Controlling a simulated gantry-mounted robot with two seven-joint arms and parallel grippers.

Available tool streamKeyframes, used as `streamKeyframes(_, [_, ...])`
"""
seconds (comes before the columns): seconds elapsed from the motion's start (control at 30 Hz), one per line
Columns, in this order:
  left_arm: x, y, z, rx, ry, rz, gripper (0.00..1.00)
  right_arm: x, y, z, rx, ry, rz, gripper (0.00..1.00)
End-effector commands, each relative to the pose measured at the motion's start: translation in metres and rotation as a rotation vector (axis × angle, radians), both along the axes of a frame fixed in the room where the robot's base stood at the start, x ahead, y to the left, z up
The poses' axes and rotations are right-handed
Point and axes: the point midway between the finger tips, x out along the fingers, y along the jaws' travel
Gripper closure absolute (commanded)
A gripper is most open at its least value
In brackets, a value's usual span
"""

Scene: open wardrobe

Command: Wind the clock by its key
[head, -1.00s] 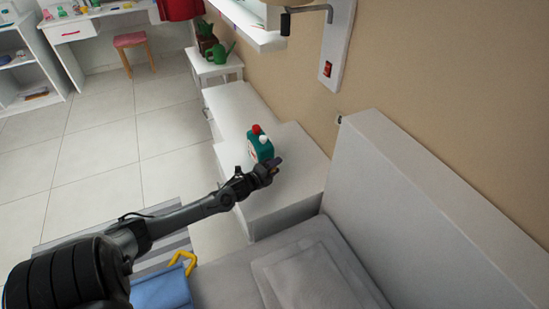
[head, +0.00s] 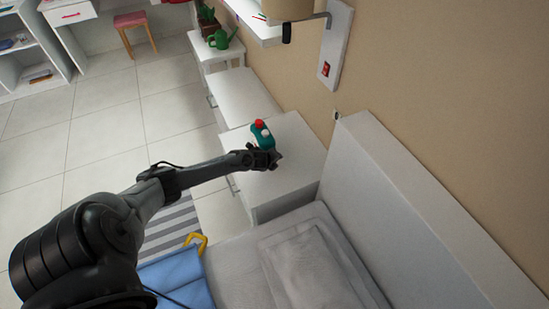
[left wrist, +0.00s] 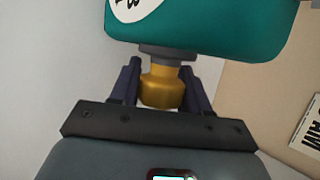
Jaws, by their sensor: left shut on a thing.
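The teal clock (head: 262,134) with a red and a white knob on top stands on the white bedside cabinet. My left gripper (head: 272,158) is right at its near side and hides its lower part. In the left wrist view the clock's teal body (left wrist: 215,30) fills the top, with part of its white face (left wrist: 130,8). The yellow key (left wrist: 161,86) sticks out from the clock on a grey collar. The dark fingers of my left gripper (left wrist: 160,82) are on both sides of the key, shut on it. My right gripper is not in view.
The cabinet top (head: 300,150) is bare around the clock. A bed with a grey pillow (head: 315,265) and tall headboard (head: 400,195) lies in front. A wall lamp on a white panel (head: 336,45) hangs above. A green watering can (head: 222,38) stands on a farther stand.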

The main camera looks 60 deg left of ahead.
Motion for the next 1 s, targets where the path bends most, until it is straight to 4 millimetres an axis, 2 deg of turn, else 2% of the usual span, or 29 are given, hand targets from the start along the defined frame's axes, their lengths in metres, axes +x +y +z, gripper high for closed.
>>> streamKeyframes(0.53, [-0.0015,-0.0003,-0.0023,0.002,0.032,0.001,0.84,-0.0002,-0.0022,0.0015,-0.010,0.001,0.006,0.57])
streamKeyframes(0.57, [-0.0014,-0.0002,-0.0024,0.002,0.032,0.001,0.53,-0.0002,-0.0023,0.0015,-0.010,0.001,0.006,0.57])
streamKeyframes(0.7, [-0.0011,-0.0004,-0.0021,0.002,0.031,0.000,0.33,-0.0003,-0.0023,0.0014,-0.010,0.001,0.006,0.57])
streamKeyframes(1.0, [-0.0010,-0.0005,-0.0002,0.003,0.029,0.000,0.33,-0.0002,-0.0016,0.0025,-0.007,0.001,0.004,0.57])
